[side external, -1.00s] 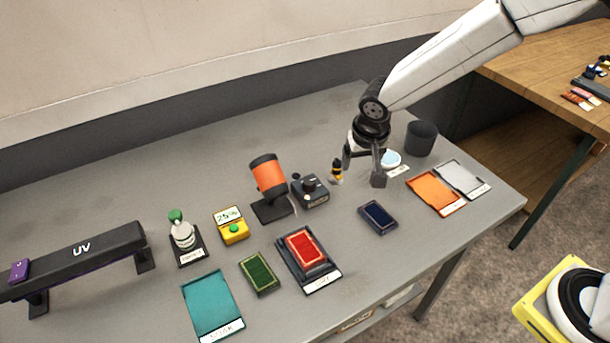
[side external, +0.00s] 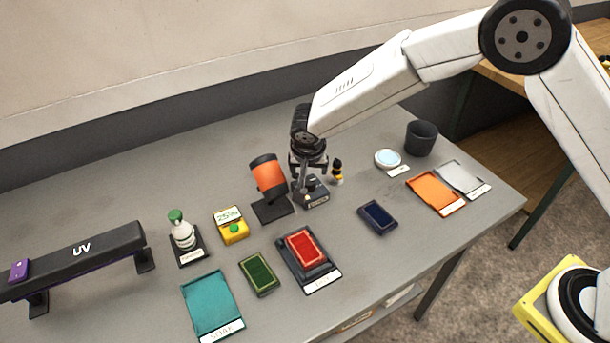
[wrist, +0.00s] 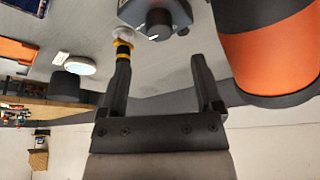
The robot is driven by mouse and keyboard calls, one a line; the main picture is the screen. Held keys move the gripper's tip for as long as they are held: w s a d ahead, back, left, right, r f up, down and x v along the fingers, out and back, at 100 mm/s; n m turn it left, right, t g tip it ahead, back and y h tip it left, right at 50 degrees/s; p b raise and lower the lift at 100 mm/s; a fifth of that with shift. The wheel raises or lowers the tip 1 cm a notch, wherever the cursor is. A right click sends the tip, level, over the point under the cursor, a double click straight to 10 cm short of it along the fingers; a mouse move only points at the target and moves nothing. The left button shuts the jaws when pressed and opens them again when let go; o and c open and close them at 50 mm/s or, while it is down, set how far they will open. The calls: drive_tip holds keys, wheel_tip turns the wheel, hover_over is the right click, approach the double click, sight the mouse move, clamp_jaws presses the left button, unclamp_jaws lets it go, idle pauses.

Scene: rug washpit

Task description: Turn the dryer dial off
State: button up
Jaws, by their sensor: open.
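The dryer (side external: 267,174) is an orange and black cylinder tilted on a black stand; in the wrist view its orange body (wrist: 285,52) fills the upper right. Beside it stands a small dark grey control box (side external: 318,202) with a dark knob, the dial (wrist: 158,20), seen at the top of the wrist view. My gripper (side external: 310,182) is at this box, its fingers pointing down and partly hiding the box and dial. In the wrist view my gripper (wrist: 160,65) is open and empty, with the dial beyond its fingertips. The dial's setting cannot be read.
A small black and yellow bottle (side external: 337,172) stands close right of the box. A white round dish (side external: 387,158) and dark cup (side external: 421,138) are farther right. A red block on a black tray (side external: 322,278) lies in front. Clear tabletop lies behind the dryer.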

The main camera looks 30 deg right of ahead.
sight(309, 181)
drive_tip(key=shift+x, duration=3.45)
clamp_jaws()
